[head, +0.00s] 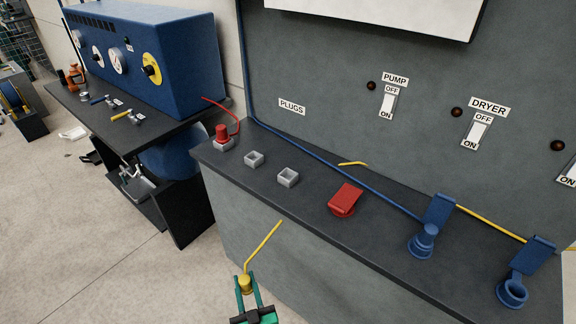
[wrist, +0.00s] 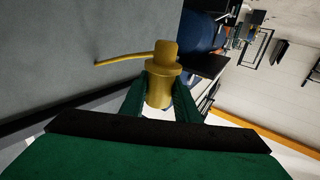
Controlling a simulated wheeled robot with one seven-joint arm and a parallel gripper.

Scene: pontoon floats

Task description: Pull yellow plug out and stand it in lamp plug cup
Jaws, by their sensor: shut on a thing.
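My green gripper (head: 247,287) is shut on the yellow plug (head: 245,281) and holds it in the air in front of the bench. The wrist view also shows the yellow plug (wrist: 162,75) between the fingers, with a piece of yellow cord sticking out to the left. An open blue socket (head: 512,292) with a raised lid sits empty at the bench's right end. Two empty square grey cups (head: 254,159) (head: 288,177) stand on the bench behind the gripper. I see no label telling which is the lamp plug cup.
A red plug (head: 222,134) stands in a third grey cup at the bench's left end. A red-lidded socket (head: 344,200) is closed. A blue plug (head: 425,237) sits in another blue socket. Switches labelled PUMP and DRYER are on the wall panel (head: 330,70).

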